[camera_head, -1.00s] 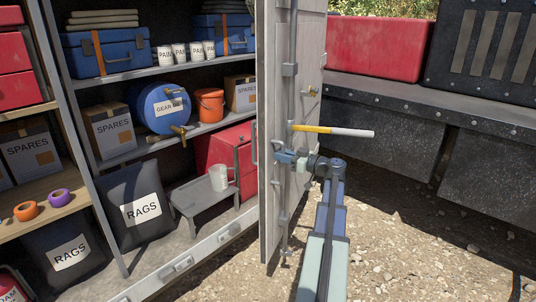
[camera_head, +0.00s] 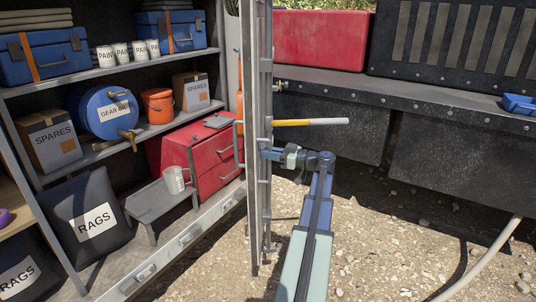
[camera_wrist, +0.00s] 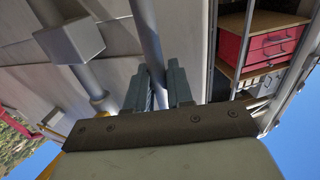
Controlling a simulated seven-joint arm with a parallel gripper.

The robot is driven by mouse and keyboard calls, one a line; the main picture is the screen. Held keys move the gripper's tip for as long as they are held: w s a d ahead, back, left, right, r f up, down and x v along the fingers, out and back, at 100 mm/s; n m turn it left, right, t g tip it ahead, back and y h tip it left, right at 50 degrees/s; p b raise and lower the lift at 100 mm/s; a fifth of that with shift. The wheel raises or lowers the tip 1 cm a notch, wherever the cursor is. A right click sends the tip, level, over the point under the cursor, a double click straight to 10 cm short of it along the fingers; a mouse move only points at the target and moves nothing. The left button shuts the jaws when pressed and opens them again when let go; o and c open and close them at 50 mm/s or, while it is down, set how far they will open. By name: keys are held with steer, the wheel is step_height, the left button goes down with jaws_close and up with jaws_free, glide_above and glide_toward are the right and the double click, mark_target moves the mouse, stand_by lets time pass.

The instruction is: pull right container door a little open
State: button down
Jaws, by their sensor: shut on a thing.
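The right container door (camera_head: 253,190) is a grey metal leaf standing open, seen almost edge-on in the head view. A vertical locking rod runs along its face; in the wrist view this rod (camera_wrist: 147,35) passes between my fingers. My gripper (camera_head: 274,155) is at the door's right side, at about mid height. In the wrist view my gripper (camera_wrist: 160,88) is shut on the door rod, with a finger on each side. The exact contact is partly hidden by the fingers.
Left of the door, shelves hold boxes, a blue drum (camera_head: 105,112), an orange bucket (camera_head: 158,106) and a red drawer cabinet (camera_head: 207,158). A yellow and white bar (camera_head: 318,122) juts right above my gripper. A dark tank wall (camera_head: 450,150) stands right; gravel is open in front.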

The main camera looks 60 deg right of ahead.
steer(key=c, duration=1.3)
jaws_free()
steer(key=shift+w+d+r, duration=0.1)
steer(key=shift+d+r, duration=0.05)
steer(key=shift+d, duration=0.15)
steer(key=shift+o, duration=0.7)
steer(key=shift+a, duration=0.15)
steer(key=v, duration=1.4)
steer(key=shift+a, duration=0.15)
